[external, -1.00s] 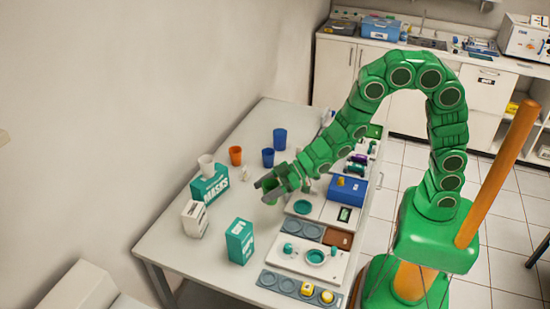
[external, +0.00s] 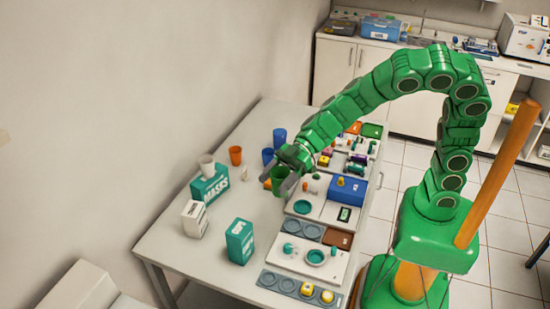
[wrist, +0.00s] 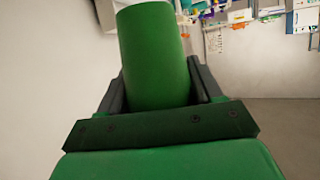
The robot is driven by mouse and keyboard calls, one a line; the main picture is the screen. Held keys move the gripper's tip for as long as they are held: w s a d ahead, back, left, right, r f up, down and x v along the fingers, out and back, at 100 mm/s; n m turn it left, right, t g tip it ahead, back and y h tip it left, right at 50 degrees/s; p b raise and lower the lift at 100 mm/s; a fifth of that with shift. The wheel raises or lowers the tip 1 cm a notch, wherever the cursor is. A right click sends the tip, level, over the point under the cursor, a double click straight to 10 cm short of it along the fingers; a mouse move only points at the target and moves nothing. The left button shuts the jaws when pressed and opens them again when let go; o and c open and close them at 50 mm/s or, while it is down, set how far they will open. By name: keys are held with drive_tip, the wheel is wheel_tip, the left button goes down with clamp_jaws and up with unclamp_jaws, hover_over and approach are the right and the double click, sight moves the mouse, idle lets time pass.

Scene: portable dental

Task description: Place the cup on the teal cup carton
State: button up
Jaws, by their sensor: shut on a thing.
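A green cup (external: 279,178) is between the fingers of my gripper (external: 281,184), which is shut on it. In the wrist view the cup (wrist: 153,55) fills the space between the two dark fingers (wrist: 158,88). The cup appears raised above the white table, beside the tray row. An upright teal carton (external: 240,242) with a white label stands on the table, lower left of the cup; its print is too small to read surely. Its top looks bare.
A teal masks box (external: 209,187) with a white cup (external: 206,165) on it and a white carton (external: 195,219) stand left. An orange cup (external: 235,155) and blue cups (external: 279,138) stand behind. Trays and a blue box (external: 346,191) line the right side. Table around the teal carton is open.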

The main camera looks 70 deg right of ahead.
drive_tip(key=shift+w+a+f, duration=1.15)
drive_tip(key=shift+w+f, duration=0.4)
drive_tip(key=shift+w, duration=0.25)
drive_tip(key=shift+w+a+f, duration=1.15)
drive_tip(key=shift+w+f, duration=0.45)
drive_tip(key=shift+w, duration=0.2)
drive_tip(key=shift+w+a+f, duration=1.15)
drive_tip(key=shift+w+f, duration=0.4)
drive_tip(key=shift+w, duration=0.25)
drive_tip(key=shift+f, duration=1.65)
drive_tip(key=shift+f, duration=0.1)
drive_tip(key=o, duration=1)
drive_tip(key=shift+r, duration=0.2)
drive_tip(key=v, duration=1.2)
